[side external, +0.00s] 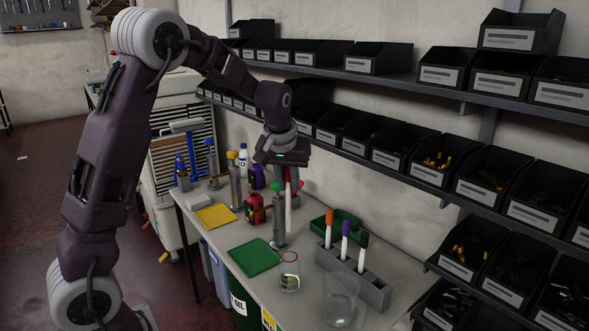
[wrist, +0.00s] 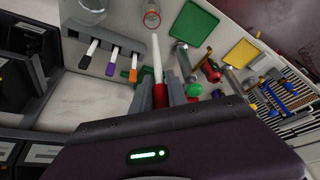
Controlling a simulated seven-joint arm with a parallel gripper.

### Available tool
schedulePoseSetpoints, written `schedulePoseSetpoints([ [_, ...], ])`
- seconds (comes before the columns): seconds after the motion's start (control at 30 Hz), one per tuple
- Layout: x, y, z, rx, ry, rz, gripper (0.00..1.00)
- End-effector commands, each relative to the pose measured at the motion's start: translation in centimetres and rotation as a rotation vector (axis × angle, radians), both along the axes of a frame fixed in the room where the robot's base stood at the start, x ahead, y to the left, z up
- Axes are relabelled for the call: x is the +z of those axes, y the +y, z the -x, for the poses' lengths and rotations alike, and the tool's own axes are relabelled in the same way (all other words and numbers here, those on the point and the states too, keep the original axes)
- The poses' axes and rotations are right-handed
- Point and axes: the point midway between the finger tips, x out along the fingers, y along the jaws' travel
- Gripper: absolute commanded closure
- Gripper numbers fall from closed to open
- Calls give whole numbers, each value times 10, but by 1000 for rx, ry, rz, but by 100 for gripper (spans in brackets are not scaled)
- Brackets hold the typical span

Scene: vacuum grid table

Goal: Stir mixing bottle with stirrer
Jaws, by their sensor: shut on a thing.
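My gripper (side external: 289,184) hangs above the table, and in the wrist view its fingers (wrist: 159,96) are shut on the stirrer (wrist: 157,58). The stirrer has a red grip and a long white rod; in the side view its white rod (side external: 289,212) points down, clear of both glass vessels. A small clear glass jar with a red ring (side external: 290,279) stands at the front of the table; it also shows in the wrist view (wrist: 152,17). A wider clear glass (side external: 341,304) stands to its right. I cannot tell which one is the mixing bottle.
A grey holder (side external: 372,289) with three markers stands right of the jar. A green plate (side external: 252,257), yellow plate (side external: 215,216), grey cylinder with green knob (side external: 279,225), red bottle (side external: 254,208) and green bin (side external: 343,222) are nearby. Shelves of black bins line the wall.

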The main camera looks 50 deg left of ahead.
Motion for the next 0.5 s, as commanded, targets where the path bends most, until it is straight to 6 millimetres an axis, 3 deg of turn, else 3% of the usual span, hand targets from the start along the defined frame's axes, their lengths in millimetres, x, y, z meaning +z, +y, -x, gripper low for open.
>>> schedulePoseSetpoints([
  [0.5,-12,-1,0,-2,1,1,100],
])
